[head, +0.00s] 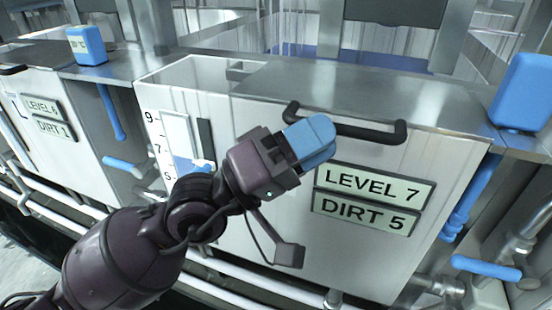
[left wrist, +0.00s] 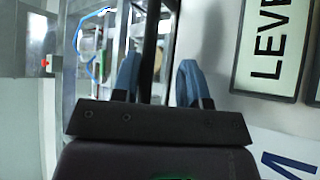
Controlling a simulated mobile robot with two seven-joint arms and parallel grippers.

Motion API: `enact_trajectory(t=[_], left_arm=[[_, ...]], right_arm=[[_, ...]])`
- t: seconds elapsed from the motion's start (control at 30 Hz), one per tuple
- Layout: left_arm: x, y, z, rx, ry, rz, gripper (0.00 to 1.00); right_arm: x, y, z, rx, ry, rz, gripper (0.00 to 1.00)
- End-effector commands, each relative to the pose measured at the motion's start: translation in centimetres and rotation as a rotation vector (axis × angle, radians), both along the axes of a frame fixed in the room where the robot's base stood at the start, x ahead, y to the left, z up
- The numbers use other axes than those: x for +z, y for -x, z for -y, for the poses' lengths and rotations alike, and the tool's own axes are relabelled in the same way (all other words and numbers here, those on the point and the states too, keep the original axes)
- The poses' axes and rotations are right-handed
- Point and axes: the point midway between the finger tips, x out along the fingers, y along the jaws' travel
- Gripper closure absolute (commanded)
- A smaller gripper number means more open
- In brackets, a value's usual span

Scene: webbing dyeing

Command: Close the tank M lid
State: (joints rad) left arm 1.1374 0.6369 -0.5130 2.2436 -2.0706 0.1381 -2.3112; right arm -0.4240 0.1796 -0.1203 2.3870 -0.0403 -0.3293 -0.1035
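The tank M (head: 262,230) is a white tank front with LEVEL 7 and DIRT 5 plates; part of a blue M (left wrist: 290,165) shows in the left wrist view. Its grey metal lid (head: 350,88) lies flat or nearly flat over most of the top. The black lid handle (head: 372,132) runs along the front edge. My left gripper (head: 310,140) is at the handle's left part, its blue fingers overlapping it. In the left wrist view, the fingers (left wrist: 158,82) stand apart with a dark bar between them, with a gap beside the bar. Contact is unclear. My right gripper is out of view.
A pale open recess (head: 195,75) shows at the tank's top left. Blue boxes stand at the left (head: 88,45) and right (head: 522,92) of the tank. A neighbouring tank (head: 65,150) with LEVEL 6 is at left. Blue-handled pipes (head: 486,267) run low at right.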

Motion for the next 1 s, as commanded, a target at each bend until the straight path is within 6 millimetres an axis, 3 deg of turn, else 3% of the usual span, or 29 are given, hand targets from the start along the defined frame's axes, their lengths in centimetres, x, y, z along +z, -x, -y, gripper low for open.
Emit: enact_trajectory(t=[0.6, 1.0], left_arm=[[-3.8, 2.2, -6.4, -0.001, -0.004, -0.008, 0.60], [-4.5, 2.8, -8.4, -0.001, 0.000, -0.004, 0.60]], right_arm=[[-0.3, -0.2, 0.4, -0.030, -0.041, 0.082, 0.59], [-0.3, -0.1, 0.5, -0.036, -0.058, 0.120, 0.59]])
